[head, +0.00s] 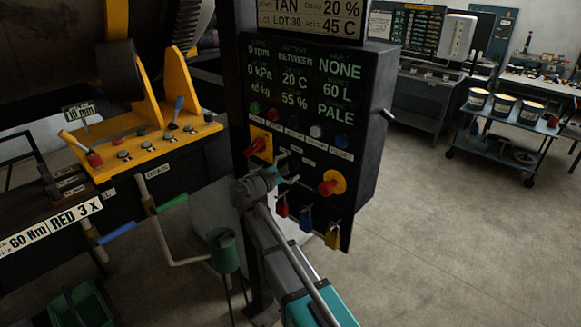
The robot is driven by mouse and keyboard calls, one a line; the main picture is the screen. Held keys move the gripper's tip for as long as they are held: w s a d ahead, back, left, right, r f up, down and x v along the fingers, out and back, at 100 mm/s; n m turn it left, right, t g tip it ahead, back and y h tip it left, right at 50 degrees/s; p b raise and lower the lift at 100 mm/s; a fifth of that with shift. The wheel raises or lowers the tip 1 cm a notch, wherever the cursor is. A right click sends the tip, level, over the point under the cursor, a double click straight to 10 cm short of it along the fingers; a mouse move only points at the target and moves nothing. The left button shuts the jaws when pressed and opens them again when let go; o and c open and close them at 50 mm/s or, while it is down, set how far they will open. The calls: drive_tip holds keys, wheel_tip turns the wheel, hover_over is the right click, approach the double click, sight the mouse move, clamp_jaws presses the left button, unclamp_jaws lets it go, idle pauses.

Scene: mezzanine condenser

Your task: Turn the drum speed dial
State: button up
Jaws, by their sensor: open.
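A dark control panel (362,150) stands upright in the middle of the head view, with lit green readouts at the top. A red handle on a yellow plate (257,147) is at its left, and a red round knob on a yellow disc (330,184) is at its lower right. Labels are too small to read, so I cannot tell which control is the drum speed dial. My gripper (287,168) is open close in front of the panel, between these two controls. It covers part of the panel there; contact cannot be told.
Coloured buttons (316,131) form a row above my gripper, and padlocks (333,236) hang below it. A yellow lever console (140,140) stands at left. A cart with pots (515,137) stands at right. The floor (450,240) at right is clear.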

drive_tip(key=shift+w+d, duration=0.25)
drive_tip(key=shift+w, duration=0.1)
drive_tip(key=c, duration=1.1)
